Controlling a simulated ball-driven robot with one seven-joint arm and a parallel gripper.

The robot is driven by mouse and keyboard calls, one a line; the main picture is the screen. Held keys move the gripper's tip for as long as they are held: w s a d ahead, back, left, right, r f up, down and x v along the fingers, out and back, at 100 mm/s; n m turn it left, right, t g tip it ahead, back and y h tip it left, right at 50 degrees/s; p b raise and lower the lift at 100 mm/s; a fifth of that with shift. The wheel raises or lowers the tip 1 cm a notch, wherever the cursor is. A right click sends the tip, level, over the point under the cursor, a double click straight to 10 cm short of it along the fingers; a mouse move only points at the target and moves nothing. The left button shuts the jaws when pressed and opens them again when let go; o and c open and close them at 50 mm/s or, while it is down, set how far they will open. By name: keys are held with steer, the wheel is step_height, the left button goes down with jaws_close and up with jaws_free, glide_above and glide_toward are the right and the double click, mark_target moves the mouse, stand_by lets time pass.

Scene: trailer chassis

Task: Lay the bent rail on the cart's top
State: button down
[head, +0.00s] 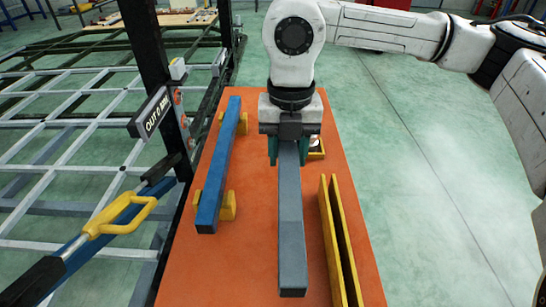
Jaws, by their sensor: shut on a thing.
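My gripper (288,151) is shut on a grey rail (291,222) near its far end. The rail runs from the gripper toward the front of the picture, over the orange cart top (262,205). Its shade changes partway along, where it seems to bend slightly. I cannot tell whether its underside touches the top. A straight blue rail (220,165) lies to the left on yellow blocks (228,206). The gripper and arm hide the far end of the grey rail.
A yellow two-walled slot (333,240) stands right of the grey rail. Left of the cart are a dark post (150,80) with an "OUT 0 MM" sign (155,113), a yellow-handled tool (120,217) and the chassis frame (60,165).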

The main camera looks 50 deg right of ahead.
steer(key=w+d+f, duration=0.4)
steer(key=w+d, duration=0.2)
steer(key=w, duration=0.2)
glide_above(269, 166)
steer(key=f, duration=0.4)
steer(key=shift+s+a+f, duration=0.25)
steer(key=shift+s+f, duration=0.1)
steer(key=shift+s, duration=0.05)
steer(key=shift+w+d+f, duration=0.15)
steer(key=shift+w+f, duration=0.05)
steer(key=shift+f, duration=0.25)
steer(key=shift+w+d+f, duration=0.15)
steer(key=shift+w+f, duration=0.05)
steer(key=shift+f, duration=1.45)
steer(key=shift+b, duration=0.3)
steer(key=shift+f, duration=0.15)
steer(key=c, duration=0.6)
jaws_free()
